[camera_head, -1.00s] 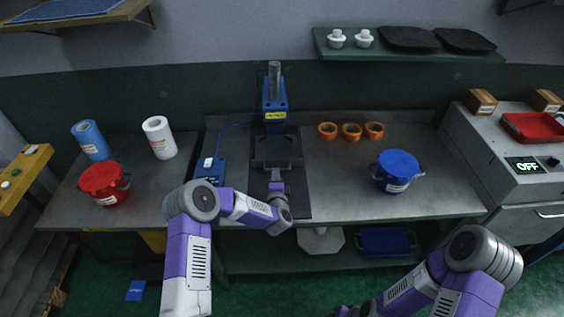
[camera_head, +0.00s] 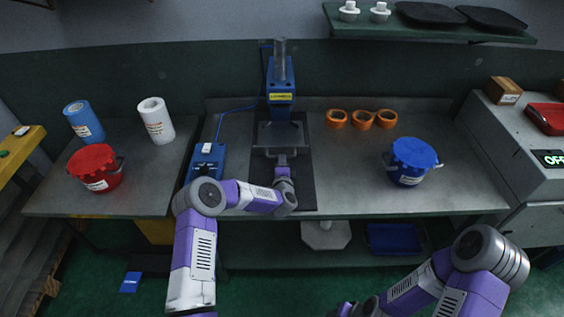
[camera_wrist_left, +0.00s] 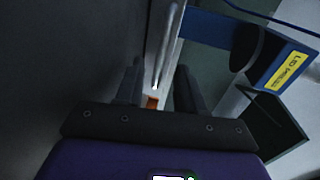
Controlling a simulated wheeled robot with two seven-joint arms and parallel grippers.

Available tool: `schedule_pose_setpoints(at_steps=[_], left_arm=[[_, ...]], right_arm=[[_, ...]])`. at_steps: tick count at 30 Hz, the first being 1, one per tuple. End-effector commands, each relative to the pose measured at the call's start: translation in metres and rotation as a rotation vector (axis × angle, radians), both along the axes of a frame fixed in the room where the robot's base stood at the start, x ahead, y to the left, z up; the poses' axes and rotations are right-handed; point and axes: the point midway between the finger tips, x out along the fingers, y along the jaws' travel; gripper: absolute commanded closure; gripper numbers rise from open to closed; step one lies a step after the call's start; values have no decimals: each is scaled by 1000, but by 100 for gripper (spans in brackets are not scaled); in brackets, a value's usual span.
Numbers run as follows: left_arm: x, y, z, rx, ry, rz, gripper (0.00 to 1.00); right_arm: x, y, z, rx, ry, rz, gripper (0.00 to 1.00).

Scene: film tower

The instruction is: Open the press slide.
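The lid press stands at the back of the bench, with a blue head (camera_head: 280,93) and a yellow label. Its grey slide (camera_head: 278,133) lies below the head, on a dark base strip. My left gripper (camera_head: 281,160) is low at the slide's front edge; whether it touches is hard to tell. In the left wrist view its two dark fingers (camera_wrist_left: 158,85) stand apart, with a gap between them. A thin metal bar (camera_wrist_left: 172,35) shows beyond the gap, and the blue press head (camera_wrist_left: 270,60) is at the right. My right gripper (camera_head: 343,309) is at the bottom edge, mostly cut off.
A blue control box (camera_head: 206,160) stands left of the press. A red-lidded tub (camera_head: 95,168) and two rolls (camera_head: 156,120) are further left. Orange rings (camera_head: 361,119) and a blue-lidded tub (camera_head: 412,163) stand to the right. The bench between press and blue tub is clear.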

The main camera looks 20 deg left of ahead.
Motion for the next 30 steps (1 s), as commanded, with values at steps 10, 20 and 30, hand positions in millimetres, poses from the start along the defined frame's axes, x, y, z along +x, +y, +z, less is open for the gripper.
schedule_pose_setpoints(at_steps=[10,20,30], left_arm=[[27,8,-7,0,1,0,62],[29,9,-7,1,1,0,65],[28,8,-6,1,1,0,100]], right_arm=[[0,0,-7,0,0,0,57],[0,0,-7,0,0,0,57],[0,0,-7,0,0,0,57]])
